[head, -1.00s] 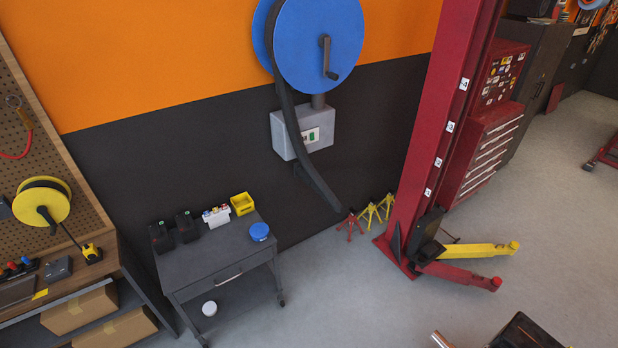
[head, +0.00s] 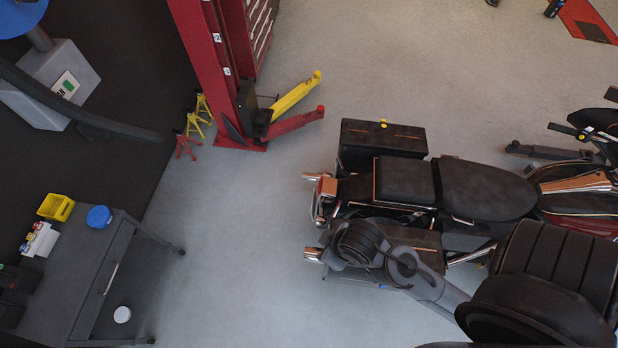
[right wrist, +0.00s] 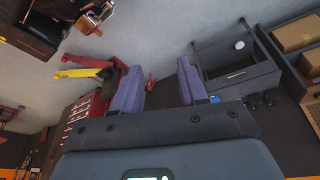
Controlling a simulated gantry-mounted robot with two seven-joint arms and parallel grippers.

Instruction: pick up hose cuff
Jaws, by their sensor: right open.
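The black hose (head: 60,100) comes down from the blue reel, and its free lower end, taken as the hose cuff (head: 135,133), hangs near the dark wall at the left of the head view. My right gripper (right wrist: 158,90) is open in the right wrist view, with nothing between its two fingers. I cannot make out the hose cuff in the right wrist view. My right arm reaches over the motorcycle in the head view, well to the right of the hose end; its fingers cannot be made out there. My left gripper is in neither view.
A motorcycle (head: 440,190) stands below my right arm. A red lift post (head: 208,70) with red and yellow arms and several small jack stands (head: 190,125) are beyond the hose end. A grey cart (head: 95,285) stands at lower left. Open floor (head: 235,220) lies between.

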